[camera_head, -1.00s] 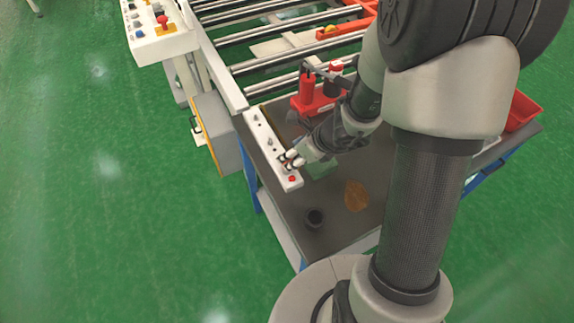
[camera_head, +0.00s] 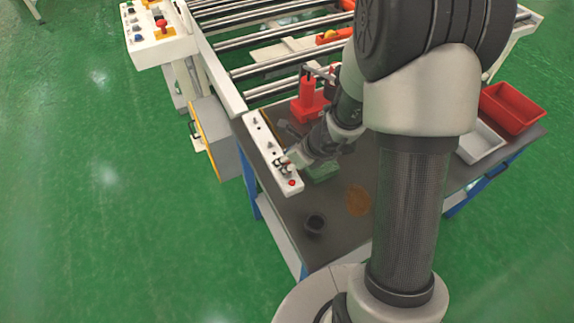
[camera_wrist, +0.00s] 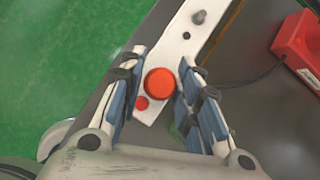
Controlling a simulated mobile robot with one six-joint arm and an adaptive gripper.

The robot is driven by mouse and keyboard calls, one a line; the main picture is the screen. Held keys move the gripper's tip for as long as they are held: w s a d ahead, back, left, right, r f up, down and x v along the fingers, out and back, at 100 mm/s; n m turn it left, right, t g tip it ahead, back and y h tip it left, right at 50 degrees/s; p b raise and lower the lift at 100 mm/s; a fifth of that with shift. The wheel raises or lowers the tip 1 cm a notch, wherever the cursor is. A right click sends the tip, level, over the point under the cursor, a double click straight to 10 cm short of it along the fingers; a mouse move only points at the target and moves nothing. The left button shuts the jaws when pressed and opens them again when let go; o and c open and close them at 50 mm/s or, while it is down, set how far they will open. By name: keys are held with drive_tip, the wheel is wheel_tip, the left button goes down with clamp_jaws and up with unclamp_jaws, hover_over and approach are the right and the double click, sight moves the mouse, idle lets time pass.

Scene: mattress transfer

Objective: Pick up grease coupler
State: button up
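The white strip (camera_head: 263,137) lies along the left edge of the dark table, with small metal pegs standing on it. It also shows in the wrist view (camera_wrist: 173,47). A round orange-red top (camera_wrist: 160,83) sits over the strip between my fingers; it may be the grease coupler, but I cannot tell for sure. A smaller red disc (camera_wrist: 141,103) is beside it near the strip's end. My gripper (camera_wrist: 158,68) is open, one finger on each side of the round top, with gaps visible. In the head view, my gripper (camera_head: 283,163) is at the strip's near end.
A red device (camera_head: 309,98) stands behind my gripper. A dark cup (camera_head: 314,225), a brown patch (camera_head: 357,200) and a green item (camera_head: 322,171) are on the table (camera_head: 338,238). A red bin (camera_head: 513,107) and white tray (camera_head: 480,143) are at right. A roller conveyor (camera_head: 268,68) is behind.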

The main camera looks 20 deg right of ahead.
clamp_jaws()
wheel_tip(320, 180, up, 20)
drive_tip(key=p, duration=1.3)
drive_tip(key=shift+r, duration=0.15)
wheel_tip(320, 180, up, 7)
drive_tip(key=p, duration=0.7)
drive_tip(key=shift+r+p, duration=0.15)
drive_tip(key=shift+p, duration=0.15)
idle(0.3)
